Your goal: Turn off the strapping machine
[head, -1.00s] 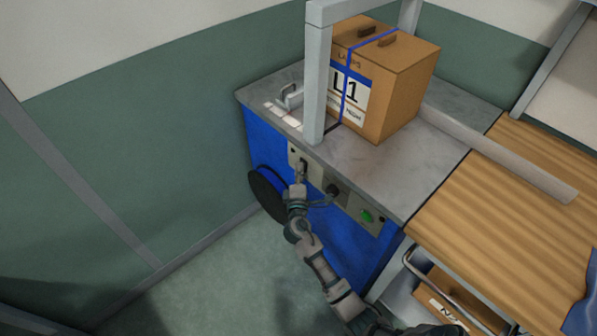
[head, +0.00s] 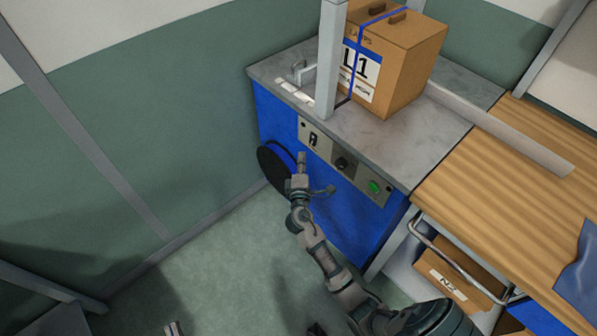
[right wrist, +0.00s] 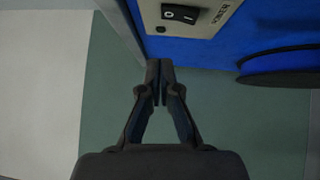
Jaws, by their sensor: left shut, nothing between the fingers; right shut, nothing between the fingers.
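The strapping machine (head: 330,215) has a blue body, a grey top and a front control panel. Its black power rocker switch (head: 313,139) is at the panel's left end and also shows upside down in the right wrist view (right wrist: 182,14); I cannot tell for sure which side is pressed. My right gripper (head: 301,158) is shut and empty, in front of the machine just below the switch and apart from it. Its closed fingertips also show in the right wrist view (right wrist: 159,72). Only the tip of my left gripper (head: 173,328) shows at the bottom edge, shut and empty.
A dark knob (head: 341,163) and a green button (head: 374,187) are further right on the panel. A black reel (head: 275,168) juts out at left. A blue-strapped cardboard box (head: 405,65) stands on top by the grey arch (head: 329,60). A wooden table (head: 500,190) adjoins at right.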

